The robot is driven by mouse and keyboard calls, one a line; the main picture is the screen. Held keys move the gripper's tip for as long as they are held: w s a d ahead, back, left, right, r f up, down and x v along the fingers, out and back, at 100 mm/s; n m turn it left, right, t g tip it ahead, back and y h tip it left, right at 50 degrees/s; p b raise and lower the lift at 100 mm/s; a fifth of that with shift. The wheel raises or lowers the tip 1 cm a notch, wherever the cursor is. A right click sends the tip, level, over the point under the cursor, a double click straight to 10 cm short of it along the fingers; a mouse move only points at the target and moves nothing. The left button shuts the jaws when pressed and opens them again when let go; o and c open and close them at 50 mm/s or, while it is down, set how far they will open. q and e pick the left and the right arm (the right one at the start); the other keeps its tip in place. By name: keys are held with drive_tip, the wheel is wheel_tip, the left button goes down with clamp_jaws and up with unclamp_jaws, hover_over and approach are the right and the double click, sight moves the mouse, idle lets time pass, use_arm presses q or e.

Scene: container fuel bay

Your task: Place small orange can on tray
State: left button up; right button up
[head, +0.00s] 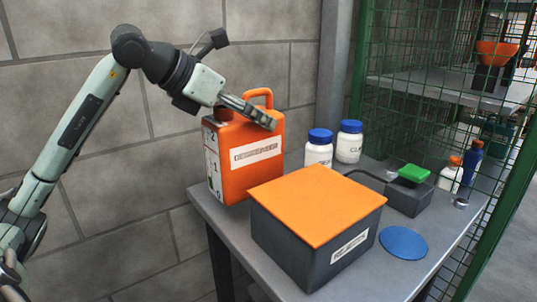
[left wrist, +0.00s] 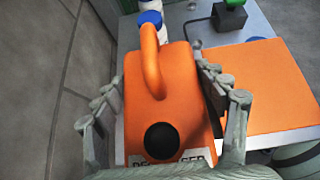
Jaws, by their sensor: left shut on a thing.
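The orange can (head: 232,170) is a jerry can with a loop handle, a dark cap and a white label. It is upright at the left end of the grey table (head: 350,278); I cannot tell whether its base touches the top. My left gripper (head: 262,116) is shut on its upper body. In the left wrist view the fingers lie on both sides of the can (left wrist: 172,85), with the handle and cap between them. I see nothing that is clearly a tray. My right gripper is not in view.
A dark box with an orange top (head: 318,204) stands close right of the can. White bottles with blue lids (head: 318,152) stand behind. A blue disc (head: 403,243) lies front right, near a dark box with a green block (head: 413,173). Green mesh (head: 425,100) bounds the right.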

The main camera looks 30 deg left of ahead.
sight(251, 141)
use_arm(q)
wheel_tip(251, 141, down, 5)
drive_tip(key=shift+f, duration=0.1)
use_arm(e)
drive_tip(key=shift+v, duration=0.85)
use_arm(q)
drive_tip(key=shift+b, duration=0.3)
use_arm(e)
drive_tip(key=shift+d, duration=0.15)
use_arm(q)
drive_tip(key=o, duration=1.5)
drive_tip(key=shift+f, duration=0.1)
drive_tip(key=o, duration=0.4)
drive_tip(key=shift+c, duration=0.2)
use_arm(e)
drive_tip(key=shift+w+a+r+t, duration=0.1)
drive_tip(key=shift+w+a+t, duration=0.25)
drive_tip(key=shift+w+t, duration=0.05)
